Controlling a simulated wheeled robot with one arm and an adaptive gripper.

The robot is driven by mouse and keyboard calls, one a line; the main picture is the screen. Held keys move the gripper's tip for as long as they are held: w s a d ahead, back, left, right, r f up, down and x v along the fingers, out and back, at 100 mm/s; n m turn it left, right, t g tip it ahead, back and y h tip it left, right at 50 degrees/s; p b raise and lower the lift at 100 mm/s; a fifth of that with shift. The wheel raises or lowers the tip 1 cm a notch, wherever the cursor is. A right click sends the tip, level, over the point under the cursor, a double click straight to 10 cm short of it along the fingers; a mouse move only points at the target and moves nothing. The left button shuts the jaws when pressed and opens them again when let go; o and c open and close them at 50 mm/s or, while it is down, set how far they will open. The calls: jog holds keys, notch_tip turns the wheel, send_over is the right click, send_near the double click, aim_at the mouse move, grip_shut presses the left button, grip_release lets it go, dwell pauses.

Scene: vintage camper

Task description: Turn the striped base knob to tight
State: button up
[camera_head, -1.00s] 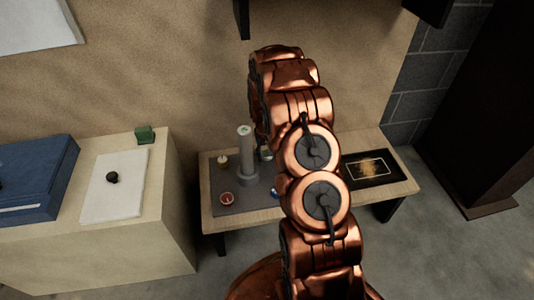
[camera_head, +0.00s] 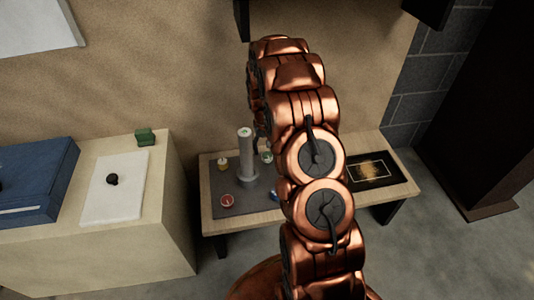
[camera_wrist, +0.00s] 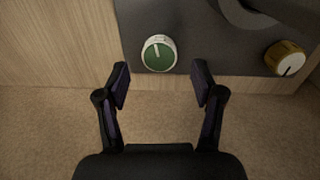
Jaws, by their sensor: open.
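A green-topped round knob (camera_wrist: 159,54) with a pale side and a white pointer line sits on the grey base plate (camera_wrist: 205,50). It also shows in the head view (camera_head: 267,157), beside my arm. A white-topped knob (camera_wrist: 287,60) with a yellow-brown side and dark pointer line is further right in the wrist view. A red knob (camera_head: 227,201) and a partly hidden blue knob (camera_head: 275,195) sit at the plate's front. I cannot tell which knob is striped. My gripper (camera_wrist: 161,80) is open and empty, its fingertips either side of and just short of the green knob.
A tall grey column (camera_head: 246,158) stands on the plate among the knobs. A black panel with a gold pattern (camera_head: 372,169) lies on the right of the low wooden bench (camera_head: 232,224). A blue case (camera_head: 36,180) and a white board (camera_head: 113,204) are on the left counter.

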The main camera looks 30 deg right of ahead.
aim_at(266, 156)
notch_tip(266, 156, up, 7)
jog(key=shift+a, duration=0.15)
dwell(0.5)
